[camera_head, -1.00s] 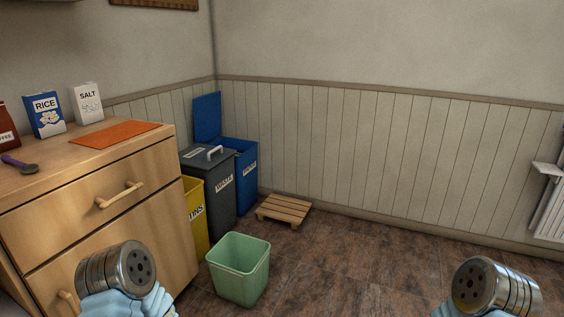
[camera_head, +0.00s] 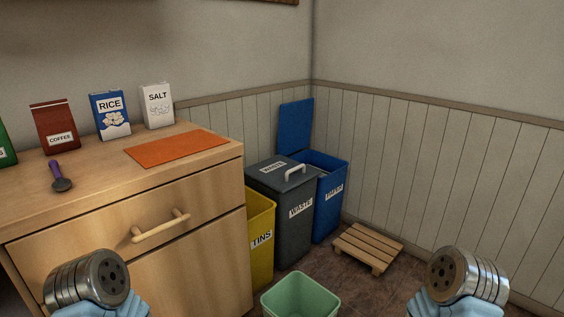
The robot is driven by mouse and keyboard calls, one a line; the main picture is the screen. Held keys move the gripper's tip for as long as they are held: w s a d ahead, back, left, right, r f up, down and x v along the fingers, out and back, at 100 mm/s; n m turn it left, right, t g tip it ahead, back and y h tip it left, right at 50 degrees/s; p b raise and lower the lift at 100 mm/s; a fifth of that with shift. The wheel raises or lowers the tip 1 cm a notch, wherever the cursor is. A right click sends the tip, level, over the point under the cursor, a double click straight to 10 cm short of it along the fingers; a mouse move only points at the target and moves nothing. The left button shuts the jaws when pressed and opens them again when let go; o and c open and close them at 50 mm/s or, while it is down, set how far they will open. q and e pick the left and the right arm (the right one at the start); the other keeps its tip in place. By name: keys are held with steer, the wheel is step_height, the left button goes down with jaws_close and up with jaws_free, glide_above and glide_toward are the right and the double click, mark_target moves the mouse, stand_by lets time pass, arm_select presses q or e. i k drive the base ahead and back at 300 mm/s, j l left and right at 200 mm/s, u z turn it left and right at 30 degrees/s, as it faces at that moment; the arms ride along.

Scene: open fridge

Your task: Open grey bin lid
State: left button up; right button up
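The grey bin (camera_head: 298,222), labelled WASTE, stands between the yellow bin and the blue bin. Its grey lid (camera_head: 275,172) is shut and has a pale raised handle (camera_head: 295,172). Only the round metal wrist ends of my arms show, the left one at the bottom left and the right one at the bottom right. Both are well apart from the bin in the picture. No gripper fingers are visible on either.
A yellow TINS bin (camera_head: 261,240) and a blue bin (camera_head: 328,197) with raised lid (camera_head: 295,127) flank it. A green open bin (camera_head: 300,297) and wooden pallet (camera_head: 368,248) are on the floor. A wooden drawer cabinet (camera_head: 200,258) stands left. Floor between pallet and green bin is clear.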

mark_target(281, 174)
steer(key=i+l+u, duration=0.1)
steer(key=u, duration=0.65)
steer(key=i+l+u, duration=0.2)
steer(key=l, duration=0.35)
steer(key=i+l+u, duration=0.2)
steer(key=l, duration=0.4)
steer(key=l+u, duration=0.25)
steer(key=l, duration=0.35)
